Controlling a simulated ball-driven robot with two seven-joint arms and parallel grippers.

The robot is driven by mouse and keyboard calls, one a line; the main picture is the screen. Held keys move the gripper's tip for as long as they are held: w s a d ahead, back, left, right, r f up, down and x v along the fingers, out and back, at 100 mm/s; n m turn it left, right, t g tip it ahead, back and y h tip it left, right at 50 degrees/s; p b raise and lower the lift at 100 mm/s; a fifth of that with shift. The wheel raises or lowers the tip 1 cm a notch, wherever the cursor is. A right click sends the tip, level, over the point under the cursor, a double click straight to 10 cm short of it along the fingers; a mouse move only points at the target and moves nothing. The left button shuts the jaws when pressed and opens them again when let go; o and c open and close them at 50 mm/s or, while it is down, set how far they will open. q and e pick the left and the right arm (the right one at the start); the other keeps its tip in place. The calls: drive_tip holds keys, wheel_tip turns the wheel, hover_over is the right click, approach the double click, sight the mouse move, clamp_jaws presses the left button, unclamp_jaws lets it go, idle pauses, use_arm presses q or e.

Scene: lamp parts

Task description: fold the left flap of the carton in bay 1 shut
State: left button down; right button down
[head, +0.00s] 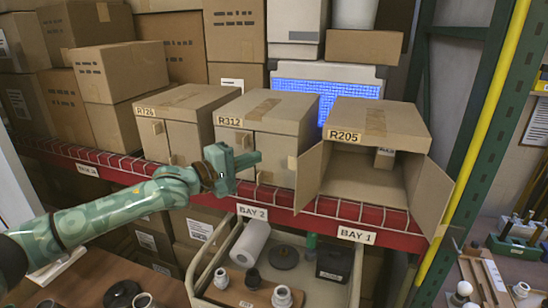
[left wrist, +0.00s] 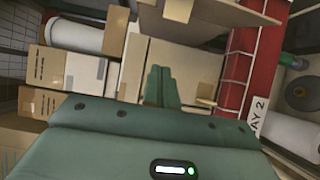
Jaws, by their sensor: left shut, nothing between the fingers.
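The carton R205 (head: 375,120) stands on the shelf above the BAY 1 label (head: 356,236). Its front is open. Its left flap (head: 311,176) swings out toward the front left, and its right flap (head: 431,194) swings out to the right. A small box (head: 384,158) shows inside at the back. My left gripper (head: 257,158) is shut and empty. It is in front of carton R312 (head: 268,112), left of the left flap with a visible gap. Its closed fingers also show in the left wrist view (left wrist: 161,86). My right gripper is not in view.
Carton R726 (head: 187,105) and carton R312 stand left of R205 with their fronts shut. The red shelf edge (head: 285,196) with white wire runs below them. A green rack post (head: 478,110) stands to the right. A cart (head: 205,292) with lamp parts is below.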

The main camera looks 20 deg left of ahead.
use_arm(q)
drive_tip(key=d, duration=0.3)
drive_tip(key=w+d+p, duration=0.1)
drive_tip(key=d, duration=0.1)
drive_tip(key=shift+d, duration=0.25)
